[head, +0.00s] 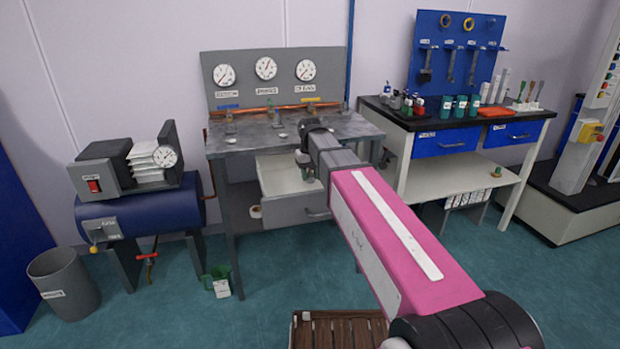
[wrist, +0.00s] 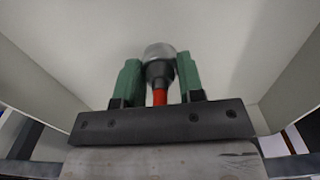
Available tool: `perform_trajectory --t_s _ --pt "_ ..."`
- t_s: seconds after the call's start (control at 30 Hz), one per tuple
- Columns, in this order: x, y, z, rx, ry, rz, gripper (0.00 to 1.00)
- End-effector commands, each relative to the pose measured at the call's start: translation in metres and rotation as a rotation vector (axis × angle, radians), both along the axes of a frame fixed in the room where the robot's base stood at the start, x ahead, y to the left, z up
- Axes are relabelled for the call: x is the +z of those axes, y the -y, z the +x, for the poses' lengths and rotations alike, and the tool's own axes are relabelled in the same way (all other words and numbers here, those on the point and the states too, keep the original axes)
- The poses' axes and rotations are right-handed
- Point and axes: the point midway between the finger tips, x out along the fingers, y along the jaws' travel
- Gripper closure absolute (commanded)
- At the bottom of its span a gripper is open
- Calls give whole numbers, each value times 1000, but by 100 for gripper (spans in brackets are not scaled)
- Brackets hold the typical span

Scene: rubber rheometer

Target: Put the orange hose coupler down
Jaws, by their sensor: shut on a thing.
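My gripper (wrist: 159,74) is shut on the orange hose coupler (wrist: 160,97). The coupler's orange-red part and its dark and grey metal end show between the two green fingers in the wrist view. In the head view, my arm hides most of the gripper and the coupler. The gripper is over or inside an open, pale drawer (head: 283,212) under the grey bench. The drawer's pale floor (wrist: 105,35) and side walls surround the fingers in the wrist view. I cannot tell whether the coupler touches the floor.
The grey bench top (head: 245,146) with gauges behind it stands above the drawer. A blue tank (head: 150,212) is at left, a grey bin (head: 62,284) beside it. A black-topped bench (head: 440,120) with blue drawers is at right. A wooden pallet (head: 335,332) lies on the floor in front.

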Motion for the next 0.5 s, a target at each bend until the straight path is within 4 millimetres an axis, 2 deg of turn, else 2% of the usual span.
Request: perform_trajectory --t_s 0.1,0.47,0.5 --pt "-12 0 0 0 0 0 100" --pt "-15 0 0 0 0 0 100" --pt "-15 0 0 0 0 0 55"
